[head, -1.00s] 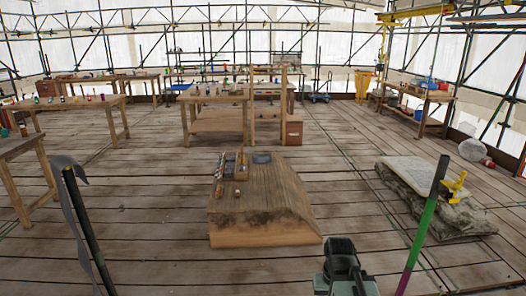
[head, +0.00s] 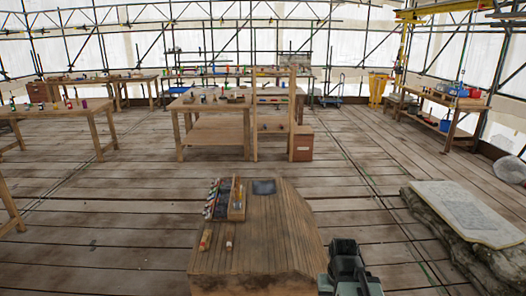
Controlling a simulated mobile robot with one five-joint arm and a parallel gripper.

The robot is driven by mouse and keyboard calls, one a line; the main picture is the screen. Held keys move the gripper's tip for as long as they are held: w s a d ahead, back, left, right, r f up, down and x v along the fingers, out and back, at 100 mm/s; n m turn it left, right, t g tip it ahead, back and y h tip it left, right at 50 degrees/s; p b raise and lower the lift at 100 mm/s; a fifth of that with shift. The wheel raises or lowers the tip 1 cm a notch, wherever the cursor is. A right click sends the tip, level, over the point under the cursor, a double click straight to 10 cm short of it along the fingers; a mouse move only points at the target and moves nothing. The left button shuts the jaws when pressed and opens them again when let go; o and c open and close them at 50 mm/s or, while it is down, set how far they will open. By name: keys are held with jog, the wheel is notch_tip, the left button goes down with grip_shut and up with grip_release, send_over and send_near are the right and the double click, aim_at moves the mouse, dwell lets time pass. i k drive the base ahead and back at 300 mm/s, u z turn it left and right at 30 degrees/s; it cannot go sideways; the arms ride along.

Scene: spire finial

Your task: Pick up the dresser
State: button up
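A low wooden block (head: 262,235) with a sloping planked right side lies on the floor straight ahead. Small items sit on its top. I cannot tell which item, if any, is the dresser. My gripper (head: 343,246), dark grey, shows at the bottom, right of the block's near end. I see nothing held in it, and its fingers are too unclear to show whether they are open.
A rack of small coloured items (head: 212,199), a narrow wooden tray (head: 237,201) and a dark flat square (head: 264,187) sit on the block's far part. A pale slab (head: 468,212) on rough stone lies at the right. A wooden workbench (head: 213,105) stands behind. The plank floor between is clear.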

aim_at(205, 239)
jog(key=u, duration=0.05)
jog(key=i, duration=0.5)
jog(key=u, duration=2.05)
jog(key=i, duration=3)
jog(key=z, duration=0.2)
